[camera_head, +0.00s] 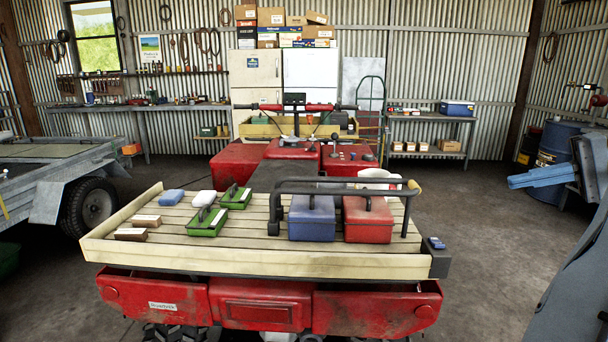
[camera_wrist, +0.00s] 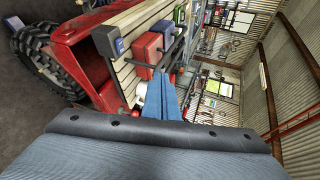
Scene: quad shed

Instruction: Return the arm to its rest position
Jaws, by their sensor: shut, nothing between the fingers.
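My gripper (camera_head: 514,182) is at the right side of the head view, with its blue fingers pointing left. In the wrist view my gripper (camera_wrist: 161,78) has its two blue fingers together with nothing between them. It is in the air to the right of the red quad bike (camera_head: 265,303), apart from the quad's wooden deck (camera_head: 255,262). My arm (camera_head: 575,285) runs down the right edge of the head view and is partly cut off.
The deck carries a red box (camera_head: 368,220), a blue box (camera_head: 311,218), green trays (camera_head: 206,222) and smaller blocks. A black rail (camera_head: 345,183) stands over it. A blue drum (camera_head: 557,146) is behind my gripper. A trailer (camera_head: 60,180) stands left. Floor right of the quad is clear.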

